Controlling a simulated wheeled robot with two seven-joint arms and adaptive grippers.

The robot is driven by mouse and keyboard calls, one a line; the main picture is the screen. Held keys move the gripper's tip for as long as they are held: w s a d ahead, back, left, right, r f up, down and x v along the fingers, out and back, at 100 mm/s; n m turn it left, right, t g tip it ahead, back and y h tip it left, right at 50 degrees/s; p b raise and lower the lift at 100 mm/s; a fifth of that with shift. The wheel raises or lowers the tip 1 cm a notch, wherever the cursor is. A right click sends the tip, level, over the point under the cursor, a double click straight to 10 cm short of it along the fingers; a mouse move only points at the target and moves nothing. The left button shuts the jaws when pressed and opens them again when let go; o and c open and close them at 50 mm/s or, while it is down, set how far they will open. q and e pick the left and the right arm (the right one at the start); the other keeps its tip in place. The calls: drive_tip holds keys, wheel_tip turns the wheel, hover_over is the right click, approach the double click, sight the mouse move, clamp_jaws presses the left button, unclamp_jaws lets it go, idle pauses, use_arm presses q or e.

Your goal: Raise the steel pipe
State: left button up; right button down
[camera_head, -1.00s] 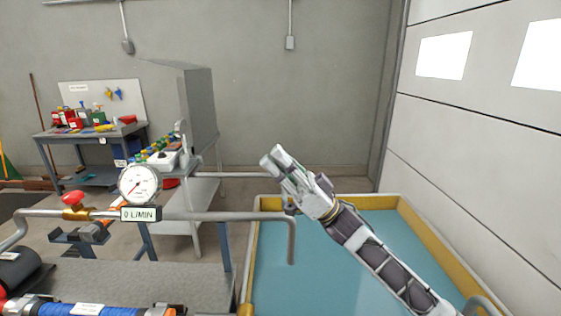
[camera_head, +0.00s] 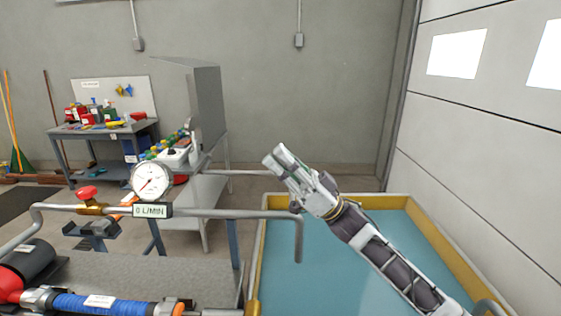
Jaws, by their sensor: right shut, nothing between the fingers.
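The steel pipe (camera_head: 230,214) runs level across the left and middle of the head view. It carries a round dial gauge (camera_head: 151,181) with a "0 L/MIN" label and a red-handled valve (camera_head: 88,196). Its right end bends down over the water tank. My right gripper (camera_head: 275,160) is shut and empty, just above and beside the pipe's bent right end. I cannot tell whether it touches the pipe. My left gripper is not in view.
A yellow-rimmed tank (camera_head: 436,243) of blue water stands below my right arm. A grey bench (camera_head: 140,275) holds a blue hose-like part (camera_head: 95,304). Behind are a workbench (camera_head: 102,130) with tools and a grey panel (camera_head: 205,105). A white wall closes the right side.

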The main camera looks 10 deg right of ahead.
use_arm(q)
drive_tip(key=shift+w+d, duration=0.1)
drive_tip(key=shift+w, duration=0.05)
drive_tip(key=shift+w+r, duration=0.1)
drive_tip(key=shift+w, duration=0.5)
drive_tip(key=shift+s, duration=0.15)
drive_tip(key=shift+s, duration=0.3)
use_arm(e)
drive_tip(key=v, duration=1.2)
idle(0.5)
